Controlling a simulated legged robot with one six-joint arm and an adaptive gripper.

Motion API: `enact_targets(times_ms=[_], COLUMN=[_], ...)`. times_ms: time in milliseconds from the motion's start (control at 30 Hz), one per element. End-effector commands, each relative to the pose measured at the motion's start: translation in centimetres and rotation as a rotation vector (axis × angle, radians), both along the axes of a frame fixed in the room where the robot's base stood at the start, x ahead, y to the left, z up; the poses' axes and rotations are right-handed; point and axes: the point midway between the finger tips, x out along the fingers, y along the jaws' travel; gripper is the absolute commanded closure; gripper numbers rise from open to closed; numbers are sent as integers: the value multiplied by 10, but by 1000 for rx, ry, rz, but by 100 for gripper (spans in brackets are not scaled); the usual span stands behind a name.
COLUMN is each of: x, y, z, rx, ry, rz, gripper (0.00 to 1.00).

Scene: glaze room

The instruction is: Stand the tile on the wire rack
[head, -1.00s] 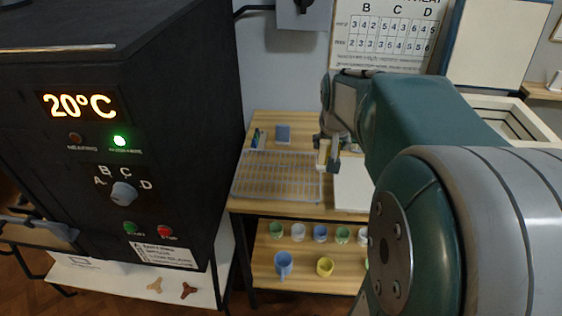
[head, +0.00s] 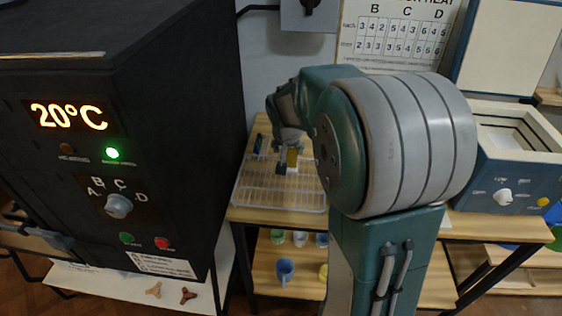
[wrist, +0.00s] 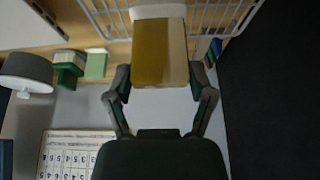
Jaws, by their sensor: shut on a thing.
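The tile (wrist: 161,52) is a flat rectangle with an olive-yellow part, a tan strip along one side and a whitish end. It also shows small and yellowish in the head view (head: 292,158). My gripper (head: 287,163) is shut on the tile, with one finger at each side edge in the wrist view (wrist: 160,78). It is over the back part of the wire rack (head: 300,198), which lies on the wooden table. The tile's whitish end points towards the rack wires (wrist: 235,14). Whether it touches them I cannot tell.
A black kiln (head: 190,130) with a lit 20°C display stands close on the left. A smaller open-topped blue-grey kiln (head: 482,175) stands on the right. The rack's front part is bare.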

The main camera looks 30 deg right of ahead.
Motion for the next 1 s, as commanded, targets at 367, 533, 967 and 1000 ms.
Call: enact_targets(times_ms=[367, 533, 967, 1000], x=[18, 18, 18, 18], y=[12, 12, 12, 12], z=[-35, -55, -57, -57], rx=[-1, -1, -1, -1], ry=[4, 0, -1, -1], rz=[1, 2, 1, 1], gripper=[87, 87, 0, 0])
